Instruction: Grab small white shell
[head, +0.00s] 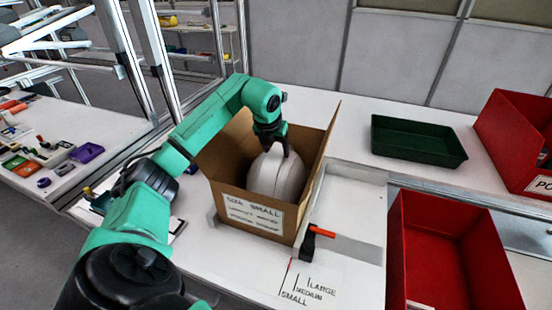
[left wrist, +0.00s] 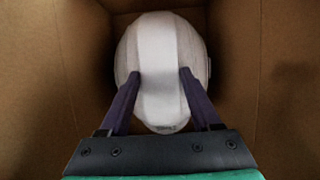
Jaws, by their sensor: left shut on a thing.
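A white helmet shell (head: 277,176) sits inside an open cardboard box (head: 250,218) with "SIZE SMALL" on its front label. My left gripper (head: 270,148) reaches down into the box from above. In the left wrist view, the shell (left wrist: 160,50) lies between brown box walls, and the two dark fingers of my left gripper (left wrist: 160,75) are on either side of its raised central band, shut on it. The shell's lower part is hidden by the box in the head view. My right gripper is not in view.
A dark green tray (head: 415,154) stands right of the box, with red bins (head: 445,215) at the right. A measuring plate (head: 310,283) marked small, medium and large lies in front of the box, beside a black and orange clamp (head: 309,240).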

